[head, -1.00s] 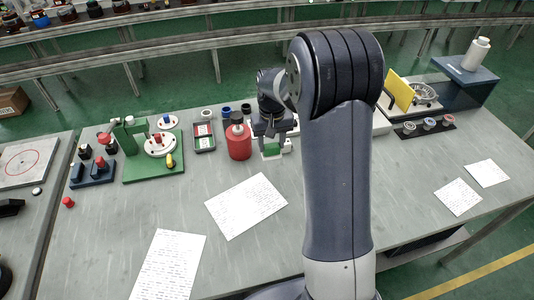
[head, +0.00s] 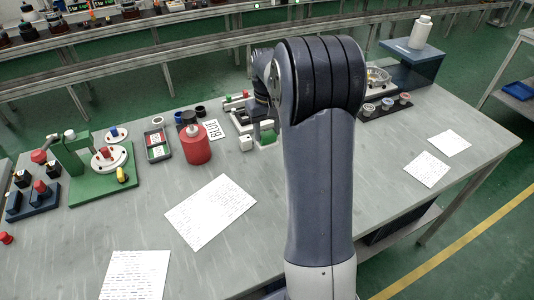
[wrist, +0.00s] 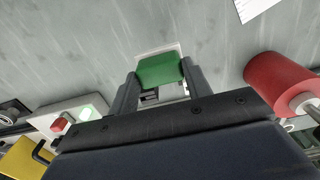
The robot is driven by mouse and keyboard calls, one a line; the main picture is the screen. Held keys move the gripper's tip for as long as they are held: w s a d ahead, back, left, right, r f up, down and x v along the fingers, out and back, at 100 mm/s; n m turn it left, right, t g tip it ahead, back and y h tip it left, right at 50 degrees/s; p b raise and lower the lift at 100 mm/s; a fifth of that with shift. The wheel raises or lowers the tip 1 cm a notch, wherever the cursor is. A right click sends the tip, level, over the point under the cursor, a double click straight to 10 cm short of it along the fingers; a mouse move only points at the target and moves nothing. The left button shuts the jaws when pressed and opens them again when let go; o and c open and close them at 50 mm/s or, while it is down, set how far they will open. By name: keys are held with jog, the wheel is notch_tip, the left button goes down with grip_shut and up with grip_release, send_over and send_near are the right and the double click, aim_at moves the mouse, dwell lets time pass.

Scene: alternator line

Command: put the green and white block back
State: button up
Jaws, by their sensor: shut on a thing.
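The green and white block (wrist: 160,68) is between the two fingers of my gripper (wrist: 162,84) in the wrist view. The fingers are shut on its sides. Its green face shows, with a white edge behind it. In the head view the block (head: 268,136) shows just left of my arm, over the far part of the table. My gripper is partly hidden there by my own arm. I cannot tell whether the block touches the table.
A red can (head: 195,146) stands left of the block, beside a tray with cards (head: 158,145). A green fixture (head: 95,165) stands further left. A sheet of paper (head: 210,210) lies in front; bare table surrounds it.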

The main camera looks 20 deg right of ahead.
aim_at(267, 147)
notch_tip(267, 147, down, 7)
jog(key=shift+r, duration=0.2)
jog(key=shift+f, duration=0.1)
jog(key=shift+f, duration=0.15)
jog(key=o, duration=0.9)
jog(key=shift+o, duration=0.2)
notch_tip(267, 147, up, 12)
jog(key=shift+r, duration=0.25)
